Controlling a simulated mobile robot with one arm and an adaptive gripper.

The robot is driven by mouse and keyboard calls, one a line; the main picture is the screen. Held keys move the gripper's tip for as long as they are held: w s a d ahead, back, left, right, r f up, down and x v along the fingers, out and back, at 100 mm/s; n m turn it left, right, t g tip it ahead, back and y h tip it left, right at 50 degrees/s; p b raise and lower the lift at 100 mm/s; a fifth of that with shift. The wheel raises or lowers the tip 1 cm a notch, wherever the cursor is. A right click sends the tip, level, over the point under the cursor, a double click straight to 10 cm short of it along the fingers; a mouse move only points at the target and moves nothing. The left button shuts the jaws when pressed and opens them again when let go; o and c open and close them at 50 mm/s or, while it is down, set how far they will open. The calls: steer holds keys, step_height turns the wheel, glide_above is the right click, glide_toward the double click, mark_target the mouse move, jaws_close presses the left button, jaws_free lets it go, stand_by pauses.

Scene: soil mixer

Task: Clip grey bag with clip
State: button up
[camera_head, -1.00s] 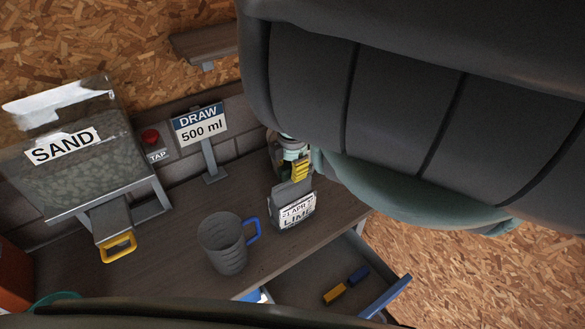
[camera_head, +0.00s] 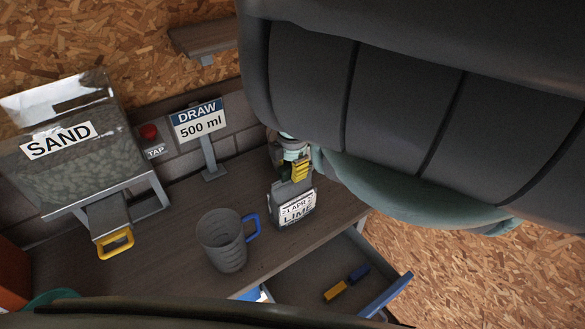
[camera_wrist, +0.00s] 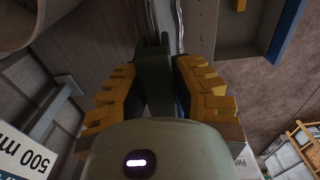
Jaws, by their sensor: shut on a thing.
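The grey bag (camera_head: 291,203), labelled LIME with a date, stands upright on the bench right of the jug. My gripper (camera_head: 300,168), with yellow fingers, is at the top of the bag. In the wrist view the fingers (camera_wrist: 160,92) are shut on a dark grey-green piece, which looks like the clip (camera_wrist: 154,72). The clip points away from the palm. Whether it sits around the bag's top edge or only close to it, I cannot tell. In the head view the clip is mostly hidden by my fingers and arm.
A grey jug (camera_head: 222,241) with a blue handle stands left of the bag. The sand dispenser (camera_head: 84,165) and DRAW sign (camera_head: 199,121) stand farther left.

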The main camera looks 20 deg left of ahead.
steer(key=shift+f+b, duration=0.65)
steer(key=shift+f, duration=0.05)
stand_by(0.5)
steer(key=o, duration=0.9)
steer(key=shift+r+p, duration=3.25)
steer(key=shift+r, duration=0.35)
steer(key=shift+f, duration=0.1)
